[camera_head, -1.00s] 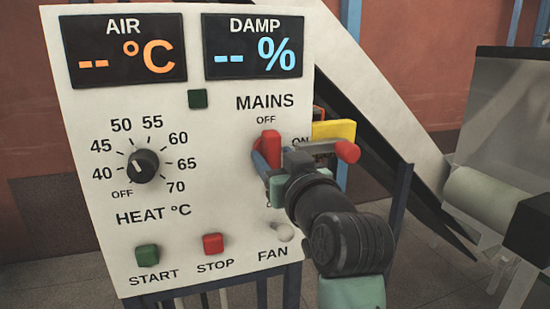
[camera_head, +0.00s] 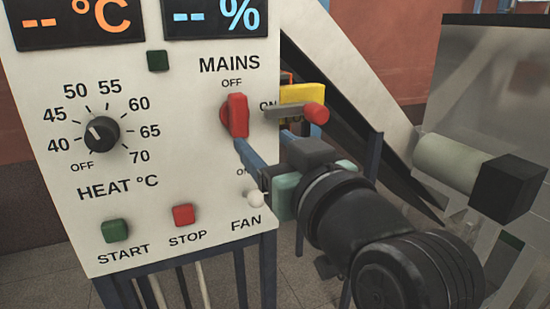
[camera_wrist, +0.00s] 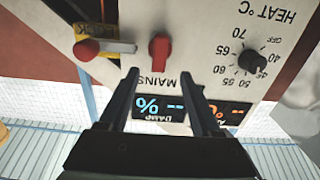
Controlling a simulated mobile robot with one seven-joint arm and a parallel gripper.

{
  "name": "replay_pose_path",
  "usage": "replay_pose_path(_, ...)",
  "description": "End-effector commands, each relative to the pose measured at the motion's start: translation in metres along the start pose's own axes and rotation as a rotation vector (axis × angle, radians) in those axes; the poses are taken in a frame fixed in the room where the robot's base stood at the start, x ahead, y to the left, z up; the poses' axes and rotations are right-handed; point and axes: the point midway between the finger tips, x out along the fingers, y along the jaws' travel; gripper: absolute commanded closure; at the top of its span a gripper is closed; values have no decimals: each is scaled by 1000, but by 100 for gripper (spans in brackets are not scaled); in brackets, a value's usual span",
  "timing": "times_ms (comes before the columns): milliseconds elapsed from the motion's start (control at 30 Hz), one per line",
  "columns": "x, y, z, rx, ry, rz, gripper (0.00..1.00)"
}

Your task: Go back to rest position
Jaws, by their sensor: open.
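The control panel (camera_head: 190,150) stands in front of me. Its red MAINS knob (camera_head: 235,115) is upright under the OFF mark; it also shows in the wrist view (camera_wrist: 159,50). My gripper (camera_head: 262,148) is just below and right of the knob in the head view, with one blue finger plainly visible. In the wrist view my gripper (camera_wrist: 162,80) has its two fingers spread apart with nothing between them, clear of the knob.
The black HEAT dial (camera_head: 101,133), green START button (camera_head: 115,230), red STOP button (camera_head: 183,215) and white FAN toggle (camera_head: 255,199) are on the panel. A red-ended lever (camera_head: 315,113) with a yellow plate (camera_head: 302,93) juts out at right. A metal machine (camera_head: 490,110) stands further right.

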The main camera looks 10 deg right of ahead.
Motion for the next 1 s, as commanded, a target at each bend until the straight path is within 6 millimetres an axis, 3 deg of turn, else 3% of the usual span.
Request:
replay_pose_path(200,-19,0,0,0,0,0,35)
replay_pose_path(567,-19,-1,-4,-1,11,4,35)
replay_pose_path(667,-19,-9,-28,-13,91,43,35)
replay_pose_path(767,-26,-22,-74,-33,254,116,35)
replay_pose_path(900,-60,-46,-142,-68,525,214,35)
replay_pose_path(1000,-88,-60,-175,-90,676,262,35)
